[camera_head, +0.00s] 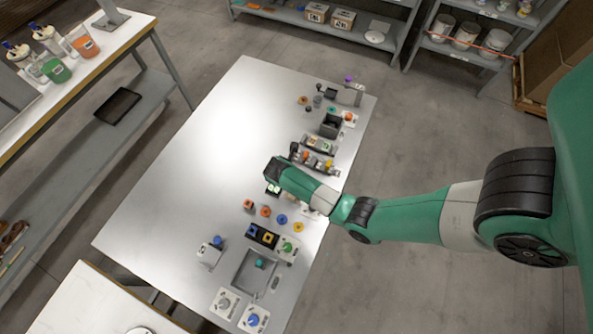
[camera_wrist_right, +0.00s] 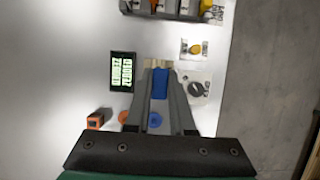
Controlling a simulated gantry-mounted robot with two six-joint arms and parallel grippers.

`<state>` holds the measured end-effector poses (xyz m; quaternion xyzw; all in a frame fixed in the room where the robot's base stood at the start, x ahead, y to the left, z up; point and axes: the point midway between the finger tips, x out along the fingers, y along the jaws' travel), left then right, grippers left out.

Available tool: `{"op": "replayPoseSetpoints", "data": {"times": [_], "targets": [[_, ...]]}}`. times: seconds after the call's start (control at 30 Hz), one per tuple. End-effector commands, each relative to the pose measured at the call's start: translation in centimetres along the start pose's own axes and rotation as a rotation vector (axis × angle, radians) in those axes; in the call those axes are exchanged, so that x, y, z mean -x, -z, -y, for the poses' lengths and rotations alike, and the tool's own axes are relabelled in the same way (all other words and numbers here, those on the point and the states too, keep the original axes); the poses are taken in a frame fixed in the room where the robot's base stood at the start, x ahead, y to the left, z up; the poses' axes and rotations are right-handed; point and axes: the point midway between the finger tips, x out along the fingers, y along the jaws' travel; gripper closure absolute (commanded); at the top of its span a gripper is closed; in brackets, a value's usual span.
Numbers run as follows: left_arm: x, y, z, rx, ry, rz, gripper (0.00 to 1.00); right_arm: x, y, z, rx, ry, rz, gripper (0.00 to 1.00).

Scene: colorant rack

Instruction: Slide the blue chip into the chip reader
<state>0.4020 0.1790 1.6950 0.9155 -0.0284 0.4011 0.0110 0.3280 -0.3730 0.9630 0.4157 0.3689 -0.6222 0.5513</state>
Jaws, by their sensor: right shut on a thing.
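My right gripper (camera_wrist_right: 159,66) is shut on the blue chip (camera_wrist_right: 160,85), which stands between its two grey fingers with pale tips in the right wrist view. In the head view my right wrist (camera_head: 283,175) hangs over the middle of the table and hides the fingertips and the chip. A black display with green characters (camera_wrist_right: 122,71) lies just left of the fingertips in the wrist view. I cannot tell for sure which part is the chip reader. My left gripper is not in view.
A plate with an orange knob (camera_wrist_right: 194,49) and one with a grey dial (camera_wrist_right: 198,87) lie right of the fingers. An orange block (camera_wrist_right: 95,120) is lower left. The table's (camera_head: 200,130) left half is clear; a grey tray (camera_head: 238,283) sits near its front.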

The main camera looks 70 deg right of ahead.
Motion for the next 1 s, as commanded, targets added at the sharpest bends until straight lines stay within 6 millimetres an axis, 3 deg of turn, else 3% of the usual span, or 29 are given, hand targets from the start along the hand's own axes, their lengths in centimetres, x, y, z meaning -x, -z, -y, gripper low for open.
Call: {"op": "replayPoseSetpoints", "data": {"times": [0.33, 0.7, 1.0], "targets": [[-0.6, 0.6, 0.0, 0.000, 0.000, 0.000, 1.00, 0.3, -0.1, 0.1, 0.002, 0.001, 0.000, 1.00], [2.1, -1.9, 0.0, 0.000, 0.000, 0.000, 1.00, -3.9, 1.6, 0.0, 0.002, 0.000, 0.000, 1.00], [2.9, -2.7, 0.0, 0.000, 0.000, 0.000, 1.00, -5.4, 2.3, 0.0, 0.001, 0.000, 0.001, 1.00]]}}
